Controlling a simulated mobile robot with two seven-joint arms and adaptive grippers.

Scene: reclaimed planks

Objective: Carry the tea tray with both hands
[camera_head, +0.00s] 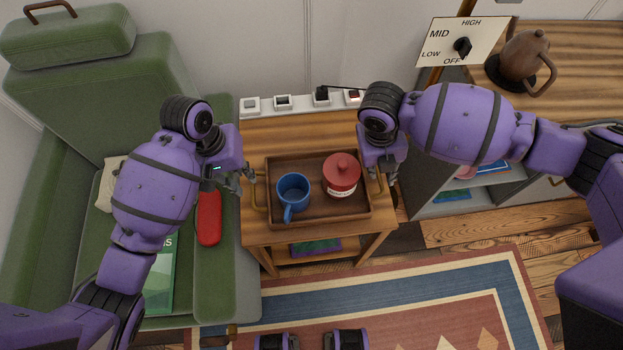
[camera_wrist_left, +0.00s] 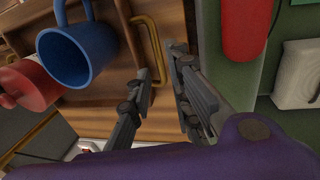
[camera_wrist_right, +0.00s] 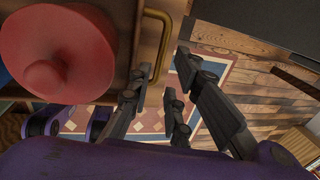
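A brown wooden tea tray (camera_head: 325,212) lies on a small wooden side table (camera_head: 255,238). It carries a blue mug (camera_head: 292,188) at left and a red lidded jar (camera_head: 341,178) with a pale label at right. A brass handle stands at each end: the left handle (camera_wrist_left: 156,42) and the right handle (camera_wrist_right: 166,30). My left gripper (camera_wrist_left: 160,72) is open beside the left handle, its fingertips close to the bar. My right gripper (camera_wrist_right: 162,72) is open beside the right handle. I cannot tell whether any fingertip touches a handle.
A green armchair (camera_head: 228,285) with a red object (camera_head: 209,218) on it stands left of the table. A cabinet with a kettle (camera_head: 521,60) and a dial sign (camera_head: 457,42) stands at right. A patterned rug (camera_head: 400,310) covers the floor in front.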

